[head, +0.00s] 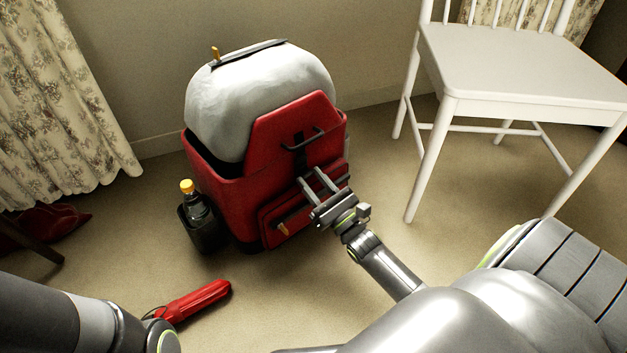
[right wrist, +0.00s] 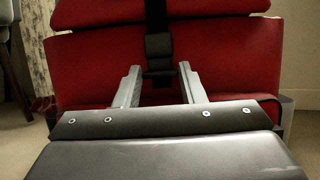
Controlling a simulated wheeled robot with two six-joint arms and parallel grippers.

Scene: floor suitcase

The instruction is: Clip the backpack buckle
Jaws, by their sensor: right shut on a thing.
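The red backpack (head: 225,190) stands upright on the floor, its main opening filled by a pale grey bundle (head: 255,95). Its red front flap (head: 290,115) hangs over the bundle, with a black strap running down it. In the right wrist view a black strap (right wrist: 157,18) comes down to the black buckle (right wrist: 160,48) at the front of the backpack. My right gripper (head: 316,178) is at the backpack's front, its two fingers (right wrist: 160,72) on either side of the buckle's lower part, shut on it. Whether the buckle halves are joined cannot be told. My left gripper is out of view.
A dark bottle with a yellow cap (head: 188,187) sits in the backpack's left side pocket. A red pouch-like item (head: 195,300) lies on the floor near my left arm. A white chair (head: 510,70) stands at right, a curtain (head: 60,100) hangs at left.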

